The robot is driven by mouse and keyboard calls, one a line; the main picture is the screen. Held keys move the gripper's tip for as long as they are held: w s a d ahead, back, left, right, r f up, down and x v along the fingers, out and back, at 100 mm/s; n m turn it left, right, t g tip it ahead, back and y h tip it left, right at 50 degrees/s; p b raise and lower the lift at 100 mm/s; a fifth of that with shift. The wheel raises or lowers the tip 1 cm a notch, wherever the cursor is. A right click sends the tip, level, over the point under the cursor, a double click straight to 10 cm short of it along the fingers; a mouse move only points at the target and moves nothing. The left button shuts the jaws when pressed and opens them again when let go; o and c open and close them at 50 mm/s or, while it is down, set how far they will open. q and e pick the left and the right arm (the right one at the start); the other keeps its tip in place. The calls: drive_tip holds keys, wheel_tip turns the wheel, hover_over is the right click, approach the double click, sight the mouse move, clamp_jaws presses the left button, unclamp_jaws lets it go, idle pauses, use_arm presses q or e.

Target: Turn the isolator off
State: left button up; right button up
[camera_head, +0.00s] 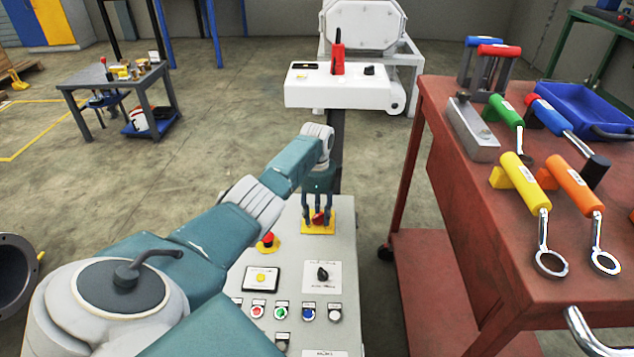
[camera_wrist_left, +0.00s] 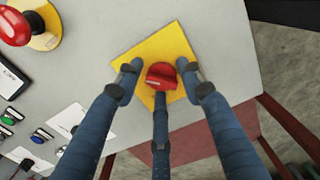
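The isolator is a red rotary knob on a yellow square plate (camera_head: 309,229) at the far end of the grey control panel (camera_head: 305,256). In the left wrist view the red knob (camera_wrist_left: 161,76) sits between my left gripper's fingertips, on its yellow plate (camera_wrist_left: 174,38). My left gripper (camera_head: 318,212) points down over the knob, its three fingers spread around it. The fingertips are close to the knob's sides; I cannot tell whether they touch it. The fingers partly hide the knob in the head view. My right gripper is not in view.
A red emergency button (camera_head: 268,241) stands beside the isolator. A black selector (camera_head: 322,273) and several coloured buttons lie nearer on the panel. A red tool cart (camera_head: 440,190) with wrenches stands to the right. A white machine (camera_head: 340,92) stands behind the panel.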

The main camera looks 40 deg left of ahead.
use_arm(q)
drive_tip(key=c, duration=0.6)
drive_tip(key=shift+c, duration=0.2)
